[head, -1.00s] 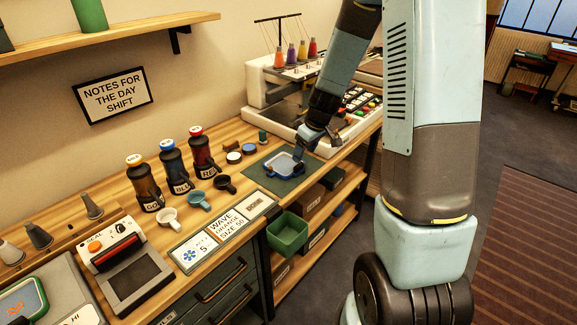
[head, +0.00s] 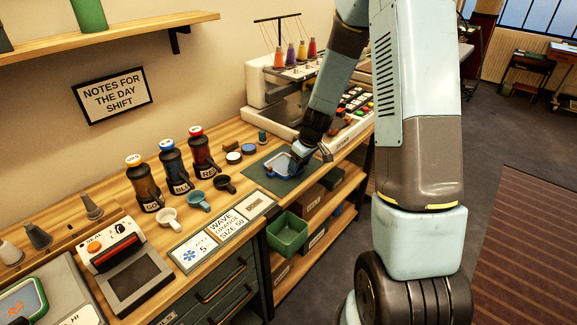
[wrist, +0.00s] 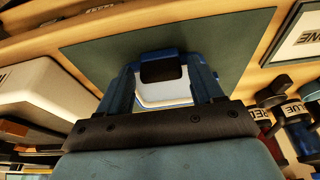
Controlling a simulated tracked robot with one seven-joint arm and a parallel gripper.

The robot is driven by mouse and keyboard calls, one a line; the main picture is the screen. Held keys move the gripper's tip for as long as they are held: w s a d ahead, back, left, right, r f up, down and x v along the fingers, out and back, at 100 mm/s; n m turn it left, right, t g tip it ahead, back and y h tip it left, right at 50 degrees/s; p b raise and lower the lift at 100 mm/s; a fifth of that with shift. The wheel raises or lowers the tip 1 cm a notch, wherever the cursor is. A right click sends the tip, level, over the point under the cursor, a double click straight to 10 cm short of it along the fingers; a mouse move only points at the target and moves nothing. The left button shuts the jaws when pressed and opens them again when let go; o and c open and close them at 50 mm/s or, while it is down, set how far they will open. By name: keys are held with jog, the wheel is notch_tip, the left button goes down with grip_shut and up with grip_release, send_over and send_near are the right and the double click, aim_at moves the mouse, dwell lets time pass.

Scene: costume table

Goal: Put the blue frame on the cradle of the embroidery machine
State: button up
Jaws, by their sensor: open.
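The blue frame (head: 278,166) lies on a dark green mat (head: 290,184) on the wooden bench, left of the embroidery machine. Its white inside and blue edge also show in the wrist view (wrist: 163,92), between my fingers. My gripper (head: 296,162) is low over the frame's right side. In the wrist view my gripper (wrist: 165,80) is open, its two blue fingers on either side of part of the frame. I cannot tell whether they touch it. The embroidery machine (head: 285,118) stands behind, white, with coloured thread spools on top. My arm hides part of it, and I cannot make out its cradle.
Label cards (head: 221,230) lie along the front edge.

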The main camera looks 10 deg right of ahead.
jog(key=c, duration=0.8)
jog(key=shift+s+r, duration=0.1)
jog(key=shift+r, duration=2.4)
jog(key=shift+c, duration=0.2)
